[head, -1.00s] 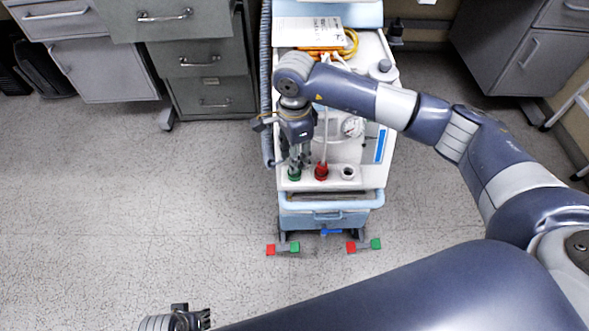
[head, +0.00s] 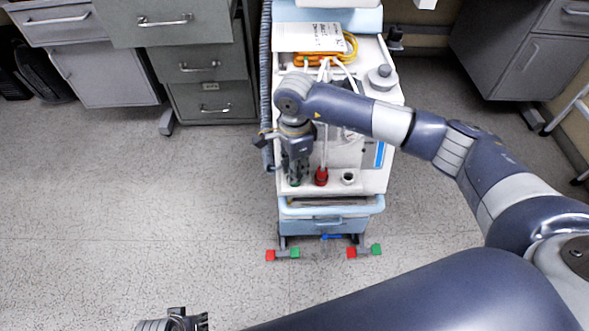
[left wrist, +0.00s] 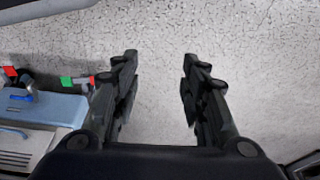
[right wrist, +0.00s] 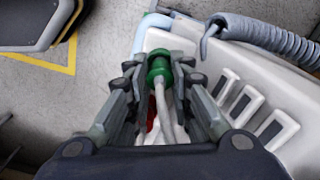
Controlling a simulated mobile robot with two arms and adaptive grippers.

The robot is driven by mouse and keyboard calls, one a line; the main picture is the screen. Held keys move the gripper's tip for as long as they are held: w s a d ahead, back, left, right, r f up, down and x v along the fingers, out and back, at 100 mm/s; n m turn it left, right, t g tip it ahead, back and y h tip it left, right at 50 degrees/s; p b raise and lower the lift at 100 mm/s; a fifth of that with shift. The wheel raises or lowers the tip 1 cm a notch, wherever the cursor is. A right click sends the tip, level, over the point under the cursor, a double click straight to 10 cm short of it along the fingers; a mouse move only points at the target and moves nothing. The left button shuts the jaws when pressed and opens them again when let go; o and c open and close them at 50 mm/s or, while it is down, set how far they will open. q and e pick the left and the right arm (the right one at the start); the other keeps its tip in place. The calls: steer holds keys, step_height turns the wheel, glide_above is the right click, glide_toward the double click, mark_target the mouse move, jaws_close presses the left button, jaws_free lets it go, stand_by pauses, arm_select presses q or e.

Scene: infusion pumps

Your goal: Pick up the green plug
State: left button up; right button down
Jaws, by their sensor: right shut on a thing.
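The green plug (right wrist: 159,68) sits between the fingertips of my right gripper (right wrist: 157,75) in the right wrist view, with a pale tube running from it. In the head view the right gripper (head: 295,172) points down at the front left of the white cart (head: 375,182), and only a little of the green plug (head: 294,183) shows under it. The gripper is shut on the plug. The plug looks to be at the cart top; whether it is clear of its socket I cannot tell. My left gripper (left wrist: 158,75) is open and empty over the floor, low in the head view (head: 190,322).
A red plug (head: 321,177) stands just right of the green one, then an empty dark socket (head: 348,178). A grey corrugated hose (head: 267,90) runs along the cart's left side. Grey cabinets (head: 210,95) stand behind. The floor at left is clear.

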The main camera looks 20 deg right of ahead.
step_height(320, 180, up, 3)
steer(key=shift+w+r, duration=0.1)
steer(key=shift+r, duration=0.1)
arm_select(q)
steer(key=shift+s+f+p, duration=0.2)
steer(key=shift+f+p, duration=0.15)
steer(key=shift+f, duration=0.9)
arm_select(e)
steer(key=s+a, duration=0.3)
steer(key=s, duration=0.4)
steer(key=s+a+r, duration=0.1)
steer(key=s+a, duration=0.2)
steer(key=s, duration=0.4)
steer(key=shift+s+a+r, duration=0.25)
steer(key=shift+s+a, duration=0.05)
steer(key=shift+s, duration=0.1)
arm_select(q)
steer(key=shift+s+f, duration=0.1)
steer(key=shift+s, duration=0.25)
